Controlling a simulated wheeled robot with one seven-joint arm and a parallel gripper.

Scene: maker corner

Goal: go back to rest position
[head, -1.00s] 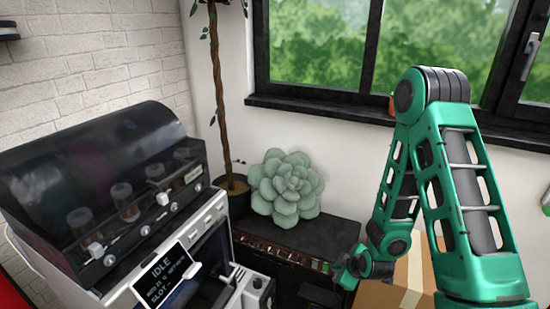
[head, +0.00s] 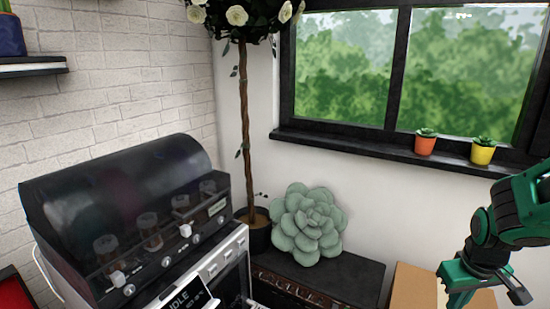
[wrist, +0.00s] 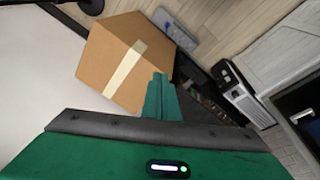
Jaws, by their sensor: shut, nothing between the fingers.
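My gripper (head: 487,290) is at the lower right of the head view, at the end of my green arm. It holds nothing. In the wrist view the green fingers (wrist: 161,98) are together, with the cardboard box beyond them. The gripper is in front of the cardboard box (head: 408,284) in the head view. The box also shows in the wrist view (wrist: 112,52), with a pale tape strip across it. I cannot tell the exact gap between gripper and box.
A black-hooded machine (head: 130,215) with a small display stands at the left. A succulent-shaped cushion (head: 306,224) sits on a dark cabinet (head: 350,275). A potted rose tree (head: 245,130) stands behind. An orange pot (head: 424,146) and a yellow pot (head: 482,155) stand on the window sill.

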